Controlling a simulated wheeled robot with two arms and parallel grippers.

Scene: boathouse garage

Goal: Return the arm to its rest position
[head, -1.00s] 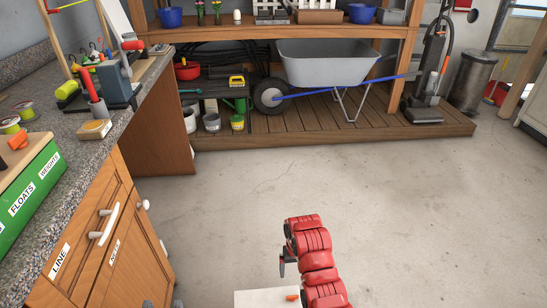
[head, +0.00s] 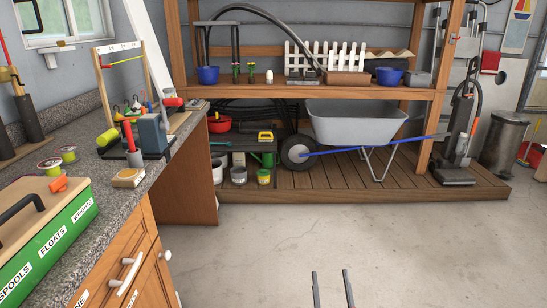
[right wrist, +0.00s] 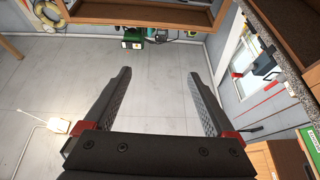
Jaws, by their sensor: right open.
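My right gripper (head: 332,288) shows at the bottom of the head view, only its two thin dark fingers, pointing up and set apart. It is open with nothing between the fingers. In the right wrist view the same gripper (right wrist: 160,100) has its two dark fingers spread wide, with open air and a pale surface beyond. It touches nothing. The rest of my right arm is outside the head view. My left gripper is not in view.
A granite counter (head: 158,172) with wooden drawers runs along the left, holding a green tackle box (head: 48,238). A wooden platform (head: 380,190) with a wheelbarrow (head: 355,125) stands at the back. A vacuum cleaner (head: 460,130) is at right. The concrete floor (head: 400,250) is clear.

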